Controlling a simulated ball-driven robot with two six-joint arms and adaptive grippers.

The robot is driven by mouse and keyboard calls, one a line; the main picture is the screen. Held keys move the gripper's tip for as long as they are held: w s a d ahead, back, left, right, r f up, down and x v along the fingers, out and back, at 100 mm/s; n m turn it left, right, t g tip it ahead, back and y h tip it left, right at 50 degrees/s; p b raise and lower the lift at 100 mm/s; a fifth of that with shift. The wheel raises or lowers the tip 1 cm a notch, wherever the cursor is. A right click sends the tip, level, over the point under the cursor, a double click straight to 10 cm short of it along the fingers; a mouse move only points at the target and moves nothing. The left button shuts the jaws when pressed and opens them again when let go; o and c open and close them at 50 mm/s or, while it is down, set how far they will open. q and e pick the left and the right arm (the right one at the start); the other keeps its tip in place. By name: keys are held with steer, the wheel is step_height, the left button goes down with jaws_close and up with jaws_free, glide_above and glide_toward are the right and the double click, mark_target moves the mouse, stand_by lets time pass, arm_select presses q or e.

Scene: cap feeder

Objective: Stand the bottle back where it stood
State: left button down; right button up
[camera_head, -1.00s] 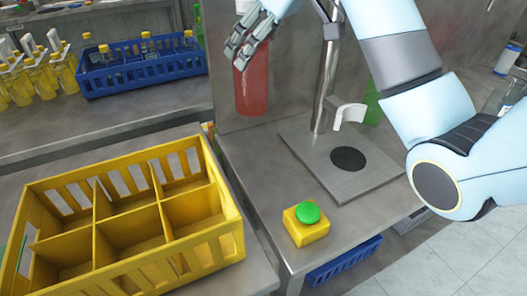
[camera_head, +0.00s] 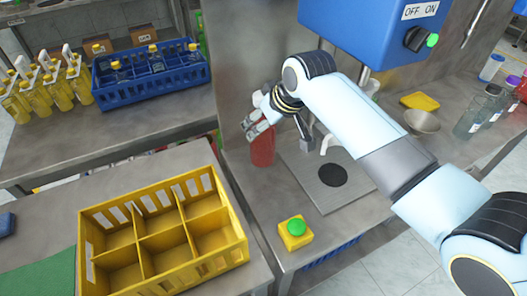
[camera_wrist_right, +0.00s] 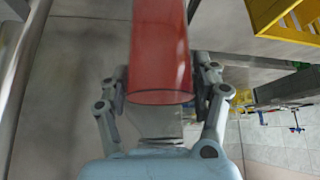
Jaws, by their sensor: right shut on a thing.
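The red bottle (camera_head: 263,151) is upright at the left of the capping machine's metal base plate (camera_head: 304,184), close to the steel back panel. My right gripper (camera_head: 260,122) is shut around its upper part. Whether the bottle's bottom touches the counter (camera_head: 247,190) I cannot tell. In the right wrist view the bottle (camera_wrist_right: 160,50) is between the two fingers of the gripper (camera_wrist_right: 162,85). The bottle's top is hidden by the gripper in the head view. My left gripper is not in view.
A yellow divided crate (camera_head: 245,247) with empty compartments stands front left. A green button on a yellow box (camera_head: 295,240) sits at the counter's front. The machine's blue housing (camera_head: 350,30) overhangs my arm. A blue crate (camera_head: 110,98) holds bottles, beside several yellow bottles (camera_head: 55,92).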

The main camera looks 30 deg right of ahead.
mark_target(264, 143)
steer(key=shift+w+f, duration=0.1)
steer(key=shift+f, duration=3.25)
steer(key=o, duration=1.8)
steer(key=shift+f, duration=0.15)
steer(key=shift+c, duration=0.2)
steer(key=a+v, duration=0.1)
steer(key=v, duration=1.1)
steer(key=shift+d+p, duration=0.3)
steer(key=shift+d, duration=0.1)
